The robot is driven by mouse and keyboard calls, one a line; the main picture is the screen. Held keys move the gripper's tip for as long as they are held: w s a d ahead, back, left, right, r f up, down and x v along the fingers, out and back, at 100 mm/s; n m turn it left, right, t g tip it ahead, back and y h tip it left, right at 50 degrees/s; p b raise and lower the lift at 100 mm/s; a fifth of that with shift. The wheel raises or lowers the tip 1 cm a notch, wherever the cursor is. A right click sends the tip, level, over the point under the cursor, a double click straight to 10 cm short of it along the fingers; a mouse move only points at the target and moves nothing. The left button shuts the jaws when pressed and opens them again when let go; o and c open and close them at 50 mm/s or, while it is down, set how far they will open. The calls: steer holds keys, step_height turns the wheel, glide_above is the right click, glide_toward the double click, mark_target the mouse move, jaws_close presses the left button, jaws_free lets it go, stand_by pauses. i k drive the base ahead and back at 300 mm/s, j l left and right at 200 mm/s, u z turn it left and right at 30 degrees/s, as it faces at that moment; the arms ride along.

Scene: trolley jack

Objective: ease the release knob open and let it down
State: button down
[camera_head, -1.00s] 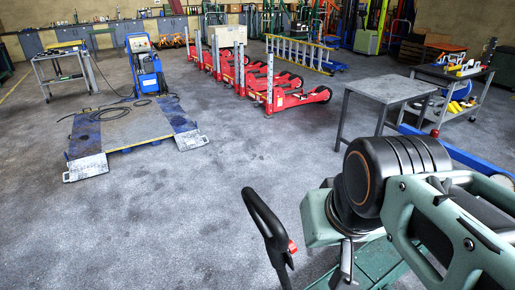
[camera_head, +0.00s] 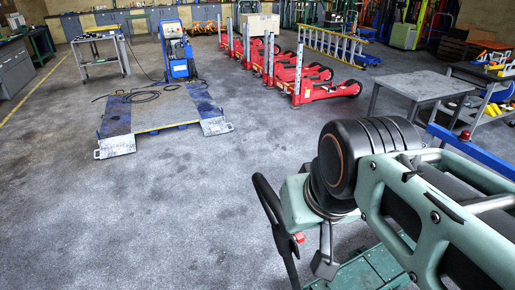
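A blue bar (camera_head: 484,158) runs at the right edge, behind my arm, and is probably part of the trolley jack. A small red knob (camera_head: 465,136) shows at this bar, near its left part. It may be the release knob, but I cannot tell for sure. The lower part of the blue thing is hidden behind my arm, and its right end is cut off by the frame edge. Whether anything rests on it cannot be seen.
A grey metal table (camera_head: 413,85) stands behind the blue bar. A loaded trolley (camera_head: 489,75) is at right. Red wheeled lifting columns (camera_head: 318,90) stand in a row further back. A low blue-edged platform (camera_head: 160,112) with a cable lies at left. The floor between is clear.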

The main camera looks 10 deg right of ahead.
mark_target(299, 237)
steer(key=l+u, duration=0.3)
steer(key=l, duration=0.3)
steer(key=l+u, duration=0.35)
steer(key=l, duration=0.25)
steer(key=k+l+u, duration=0.15)
steer(key=l+u, duration=0.15)
steer(key=l, duration=0.25)
